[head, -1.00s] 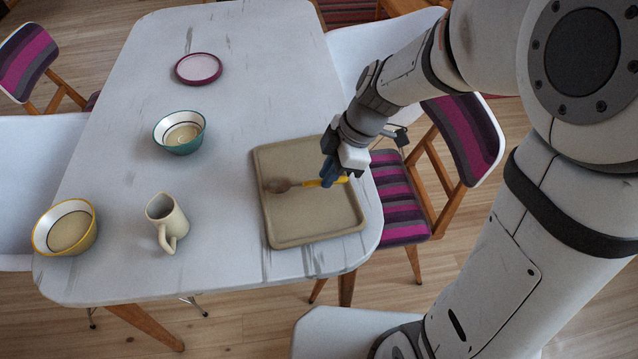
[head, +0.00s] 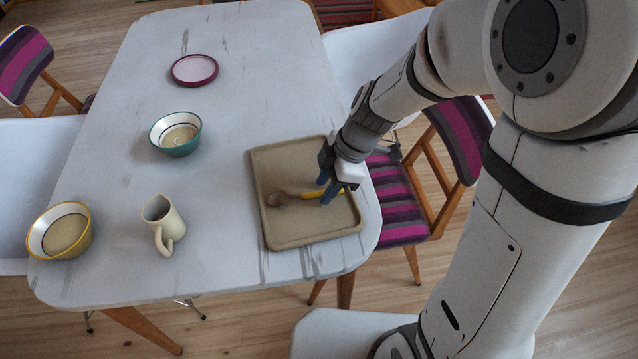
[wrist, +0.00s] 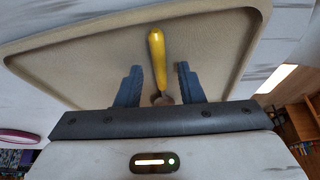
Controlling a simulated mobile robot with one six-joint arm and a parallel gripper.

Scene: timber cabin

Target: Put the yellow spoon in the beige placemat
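The beige placemat (head: 285,232) is a tray-like mat with a raised rim at the table's near right corner. The spoon, with a yellow handle (head: 312,194) and a brown bowl (head: 279,199), appears to lie on it inside the rim. My gripper (head: 329,190) is low over the placemat's right part, at the handle. In the wrist view my gripper (wrist: 158,88) has its two blue fingers apart, one on each side of the spoon, with gaps to both. The yellow handle (wrist: 157,48) reaches beyond the fingers; the spoon's lower end is partly hidden by the gripper body.
A cream mug (head: 164,224), a yellow-rimmed bowl (head: 60,232), a teal bowl (head: 176,134) and a magenta-rimmed plate (head: 194,70) stand left of the placemat. Striped chairs (head: 400,205) flank the table (head: 225,190). The table's middle is clear.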

